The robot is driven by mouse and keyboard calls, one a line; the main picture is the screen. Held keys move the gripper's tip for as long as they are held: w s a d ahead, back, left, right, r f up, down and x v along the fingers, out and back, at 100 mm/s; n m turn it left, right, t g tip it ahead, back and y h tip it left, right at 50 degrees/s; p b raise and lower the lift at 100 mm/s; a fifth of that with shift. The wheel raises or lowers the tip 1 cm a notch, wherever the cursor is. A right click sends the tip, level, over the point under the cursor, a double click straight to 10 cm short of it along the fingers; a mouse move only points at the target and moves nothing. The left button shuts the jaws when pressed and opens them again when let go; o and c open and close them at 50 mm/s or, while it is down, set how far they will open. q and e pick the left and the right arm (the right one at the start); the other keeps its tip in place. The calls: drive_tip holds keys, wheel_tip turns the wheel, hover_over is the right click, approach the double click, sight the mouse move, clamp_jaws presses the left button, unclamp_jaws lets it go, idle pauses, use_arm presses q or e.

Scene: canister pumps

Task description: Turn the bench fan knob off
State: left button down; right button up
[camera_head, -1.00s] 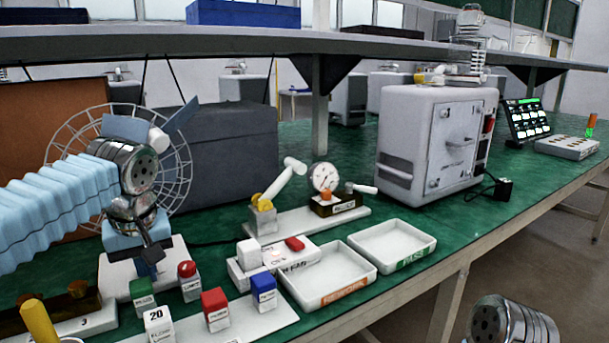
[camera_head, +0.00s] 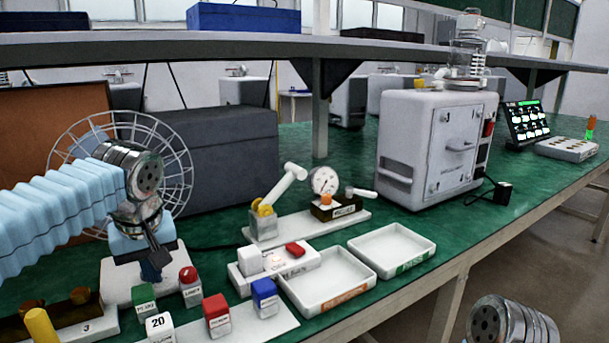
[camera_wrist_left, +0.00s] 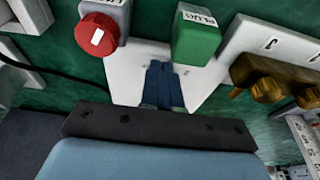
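The bench fan's round wire cage (camera_head: 185,165) stands at the left, partly hidden behind my left arm, above a white base plate (camera_head: 115,285). A red knob (camera_head: 188,273) with a white mark sits on a small grey box at the right of the plate. The knob also shows in the left wrist view (camera_wrist_left: 97,35), at upper left. My left gripper (camera_head: 152,272) points down over the plate, its blue fingers (camera_wrist_left: 162,84) together and empty. They are apart from the knob, between it and a green block (camera_wrist_left: 197,38). My right gripper is out of view.
Labelled red (camera_head: 216,315) and blue (camera_head: 264,297) blocks stand on a white board in front. A brass-fitted block (camera_head: 60,310) stands at left. Two trays, a gauge fixture (camera_head: 323,185) and a white oven (camera_head: 430,145) are to the right. A shelf runs above.

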use_arm(q)
drive_tip(key=p+v, duration=0.2)
drive_tip(key=v, duration=0.1)
drive_tip(key=p+v, duration=0.1)
drive_tip(key=shift+w+a+r+p, duration=0.15)
drive_tip(key=shift+w+r+p, duration=0.15)
drive_tip(key=shift+w+p, duration=0.05)
drive_tip(key=shift+r, duration=0.7)
